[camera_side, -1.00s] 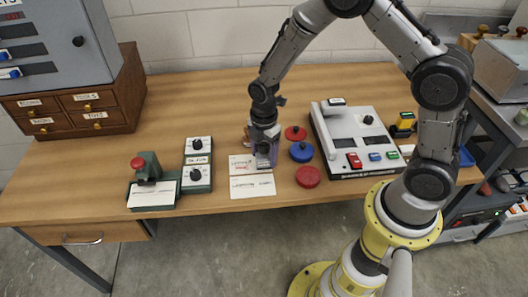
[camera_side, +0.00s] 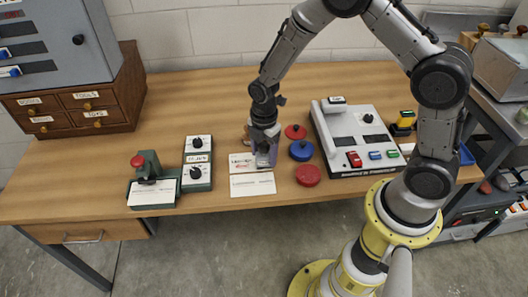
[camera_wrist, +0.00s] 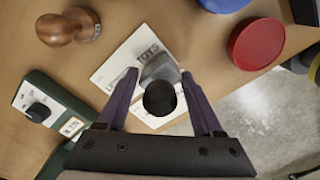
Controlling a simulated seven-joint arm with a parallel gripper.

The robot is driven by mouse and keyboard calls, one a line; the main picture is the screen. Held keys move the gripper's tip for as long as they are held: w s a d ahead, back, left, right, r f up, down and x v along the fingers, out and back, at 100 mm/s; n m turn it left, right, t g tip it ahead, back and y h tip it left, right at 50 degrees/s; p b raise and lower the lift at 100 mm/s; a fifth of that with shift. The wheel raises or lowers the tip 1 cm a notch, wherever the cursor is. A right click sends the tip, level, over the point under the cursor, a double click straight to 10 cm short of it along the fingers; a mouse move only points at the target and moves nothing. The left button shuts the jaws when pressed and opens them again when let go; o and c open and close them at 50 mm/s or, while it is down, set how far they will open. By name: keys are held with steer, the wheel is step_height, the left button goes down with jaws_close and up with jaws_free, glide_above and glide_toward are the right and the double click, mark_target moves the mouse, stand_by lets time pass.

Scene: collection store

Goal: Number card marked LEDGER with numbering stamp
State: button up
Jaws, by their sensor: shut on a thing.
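My gripper (camera_side: 266,148) is shut on a stamp with a round black knob (camera_wrist: 160,98) and a grey metal body, held upright over the right part of the cards. It hides part of them. White cards lie near the table's front edge: an upper card (camera_side: 239,163) with dark and red marks, and a lower card (camera_side: 252,188) with faint lines. In the wrist view a white card (camera_wrist: 118,68) shows the word TOYS and other lettering partly hidden by the stamp and fingers. I cannot read LEDGER for certain. Whether the stamp touches a card is unclear.
A copper-coloured handled stamp (camera_wrist: 68,27) stands beside the cards. Red (camera_side: 307,175) and blue (camera_side: 301,151) round lids lie to the right, before a grey console (camera_side: 345,130). Left are a green two-dial box (camera_side: 197,165) and a green device with a red knob (camera_side: 148,175).

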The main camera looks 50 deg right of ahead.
mark_target(264, 143)
steer(key=shift+f, duration=0.35)
stand_by(0.7)
steer(key=shift+r, duration=3.55)
